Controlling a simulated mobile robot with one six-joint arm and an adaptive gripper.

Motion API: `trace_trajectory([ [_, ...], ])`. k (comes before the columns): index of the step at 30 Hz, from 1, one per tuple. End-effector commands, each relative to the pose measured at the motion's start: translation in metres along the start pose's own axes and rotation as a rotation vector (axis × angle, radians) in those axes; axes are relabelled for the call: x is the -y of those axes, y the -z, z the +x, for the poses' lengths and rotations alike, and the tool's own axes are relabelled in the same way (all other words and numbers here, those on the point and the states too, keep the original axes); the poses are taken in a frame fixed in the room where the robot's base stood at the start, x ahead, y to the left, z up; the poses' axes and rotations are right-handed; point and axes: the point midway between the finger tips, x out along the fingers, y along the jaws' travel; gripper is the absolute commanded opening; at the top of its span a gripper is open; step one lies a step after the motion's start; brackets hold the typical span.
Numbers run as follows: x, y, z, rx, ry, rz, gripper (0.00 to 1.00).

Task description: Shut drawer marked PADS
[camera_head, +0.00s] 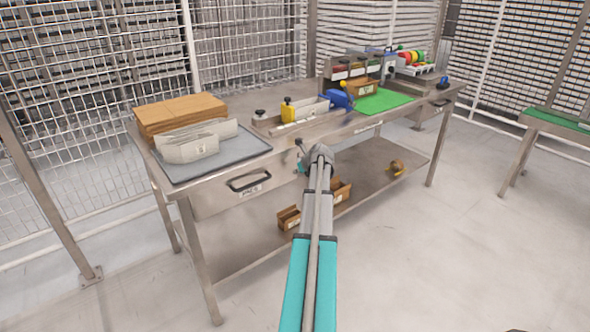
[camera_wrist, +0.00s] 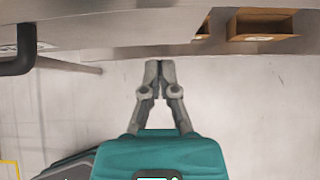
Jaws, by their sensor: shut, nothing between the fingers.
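A steel drawer (camera_head: 225,197) with a black bar handle (camera_head: 248,182) sits under the left part of the workbench. A small label is below the handle, too small to read, so I cannot tell whether it says PADS. How far this drawer stands out is unclear. Its handle also shows at the upper left of the wrist view (camera_wrist: 18,58). A second drawer (camera_head: 438,107) is under the bench's right end, its label also unreadable. My gripper (camera_wrist: 160,64) is shut and empty, to the right of the left drawer's handle and apart from it. In the head view my wrist mostly hides it.
The workbench (camera_head: 290,148) carries a grey tray (camera_head: 222,158), cardboard (camera_head: 180,112), a green mat (camera_head: 380,101) and several small tools. Open brown boxes (camera_head: 288,217) and a tape roll (camera_head: 397,168) are on the lower shelf (camera_head: 375,178). The floor (camera_head: 450,250) in front is clear.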

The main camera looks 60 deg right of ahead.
Motion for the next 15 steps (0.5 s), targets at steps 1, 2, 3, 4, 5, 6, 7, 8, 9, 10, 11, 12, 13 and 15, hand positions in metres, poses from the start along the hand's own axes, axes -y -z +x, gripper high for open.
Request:
trace_trajectory([
  [1, -0.002, 0.003, -0.008, -0.001, 0.001, 0.0, 0.0],
  [2, 0.0, 0.001, -0.013, -0.001, 0.002, 0.001, 0.0],
  [3, 0.001, 0.001, -0.019, -0.001, 0.003, 0.002, 0.0],
  [4, 0.001, 0.001, -0.022, -0.001, 0.003, 0.002, 0.0],
  [5, 0.001, 0.001, -0.026, -0.001, 0.003, 0.002, 0.0],
  [6, 0.001, 0.001, -0.031, -0.001, 0.003, 0.002, 0.0],
  [7, 0.001, 0.001, -0.034, -0.001, 0.003, 0.002, 0.0],
  [8, 0.001, 0.001, -0.038, -0.001, 0.003, 0.002, 0.0],
  [9, 0.0, 0.001, -0.042, -0.002, 0.003, 0.002, 0.0],
  [10, 0.0, 0.001, -0.046, -0.002, 0.003, 0.002, 0.0],
  [11, 0.0, 0.001, -0.049, -0.002, 0.003, 0.001, 0.0],
  [12, 0.0, 0.001, -0.054, -0.002, 0.003, 0.001, 0.0],
  [13, 0.0, 0.001, -0.058, -0.002, 0.002, 0.001, 0.0],
  [15, 0.0, 0.001, -0.066, -0.003, 0.002, 0.0, 0.0],
])
